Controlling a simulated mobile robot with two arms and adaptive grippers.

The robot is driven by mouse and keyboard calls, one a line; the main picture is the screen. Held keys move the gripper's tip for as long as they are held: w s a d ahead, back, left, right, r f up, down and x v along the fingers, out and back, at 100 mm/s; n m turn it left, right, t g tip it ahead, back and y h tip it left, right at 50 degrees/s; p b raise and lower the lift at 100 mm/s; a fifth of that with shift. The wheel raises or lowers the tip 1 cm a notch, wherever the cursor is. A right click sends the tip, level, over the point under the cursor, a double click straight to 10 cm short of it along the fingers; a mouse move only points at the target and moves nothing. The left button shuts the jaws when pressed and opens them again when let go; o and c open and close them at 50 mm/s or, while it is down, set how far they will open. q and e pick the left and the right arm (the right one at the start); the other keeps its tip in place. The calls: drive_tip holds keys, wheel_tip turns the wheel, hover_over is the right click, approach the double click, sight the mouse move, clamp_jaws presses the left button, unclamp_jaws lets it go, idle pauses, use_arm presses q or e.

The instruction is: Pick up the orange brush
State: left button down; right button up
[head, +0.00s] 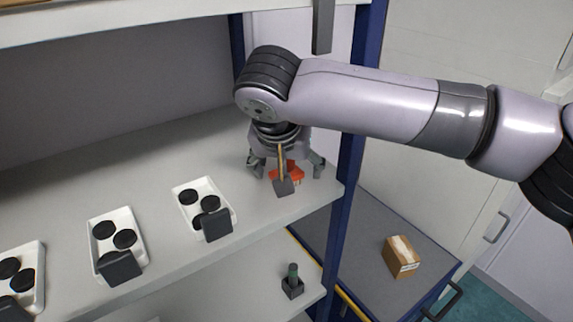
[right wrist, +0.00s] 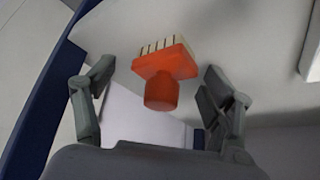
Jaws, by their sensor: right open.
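The orange brush (head: 296,171) is on the upper shelf near its right end, partly hidden in the head view by a tan stick with a dark square plate (head: 284,187). In the right wrist view the brush (right wrist: 163,75) shows an orange body with a rounded knob and pale bristles. My right gripper (head: 286,167) points down over the brush. Its fingers are spread on either side of the brush, apart from it, and it also shows open in the right wrist view (right wrist: 160,78). My left gripper is not in view.
White trays (head: 181,188) with black discs and dark plates stand to the left on the upper shelf (head: 150,150). A blue post (head: 350,165) rises close right of the gripper. A cardboard box (head: 402,257) sits on a grey cabinet.

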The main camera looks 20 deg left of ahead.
drive_tip(key=shift+w+f, duration=0.15)
drive_tip(key=shift+f, duration=0.05)
drive_tip(key=shift+c, duration=1.2)
drive_tip(key=c, duration=1.3)
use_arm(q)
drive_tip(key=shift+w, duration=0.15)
use_arm(e)
drive_tip(key=shift+r, duration=0.1)
